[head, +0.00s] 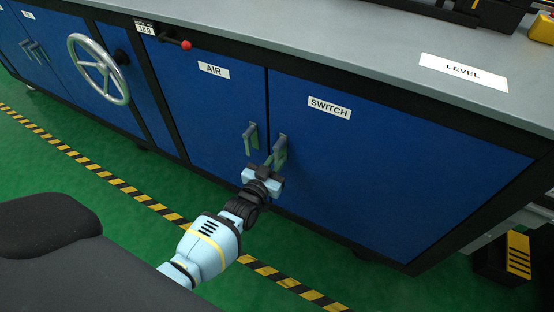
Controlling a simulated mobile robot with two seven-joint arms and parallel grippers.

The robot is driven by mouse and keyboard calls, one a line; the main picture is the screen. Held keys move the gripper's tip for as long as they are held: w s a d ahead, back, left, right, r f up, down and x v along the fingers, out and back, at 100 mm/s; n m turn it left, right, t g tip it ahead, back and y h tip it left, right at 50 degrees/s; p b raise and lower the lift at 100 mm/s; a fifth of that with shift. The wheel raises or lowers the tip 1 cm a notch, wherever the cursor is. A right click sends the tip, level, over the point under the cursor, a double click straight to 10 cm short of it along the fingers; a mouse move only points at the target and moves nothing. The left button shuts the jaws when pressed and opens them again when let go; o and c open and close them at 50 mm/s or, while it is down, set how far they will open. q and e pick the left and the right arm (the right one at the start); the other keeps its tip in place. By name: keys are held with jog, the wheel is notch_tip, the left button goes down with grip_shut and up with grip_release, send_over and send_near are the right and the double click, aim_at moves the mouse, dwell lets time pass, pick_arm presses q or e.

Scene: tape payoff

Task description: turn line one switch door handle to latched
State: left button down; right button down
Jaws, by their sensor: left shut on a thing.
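The blue switch door (375,160) carries a white SWITCH label (329,108) and is closed in the cabinet front. Its grey-green handle (281,149) is at the door's left edge and stands close to upright, slightly tilted. My left gripper (271,165) is at this handle and shut on its lower part, so the jaws hide that part. The latch behind the handle does not show. My right gripper is not in view.
The AIR door (215,110) with its own handle (250,138) is close on the left. A handwheel (98,69) and a red-knobbed lever (186,45) stick out further left. The grey worktop (330,40) overhangs above. Green floor with striped tape (130,190) is clear.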

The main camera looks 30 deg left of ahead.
pick_arm(q)
jog(key=c, duration=1.4)
grip_release()
jog(key=shift+c, duration=0.2)
jog(key=shift+o, duration=0.2)
jog(key=shift+s, duration=0.1)
jog(key=shift+s, duration=0.3)
jog(key=s+p, duration=0.2)
jog(key=s, duration=0.5)
jog(key=shift+a, duration=0.15)
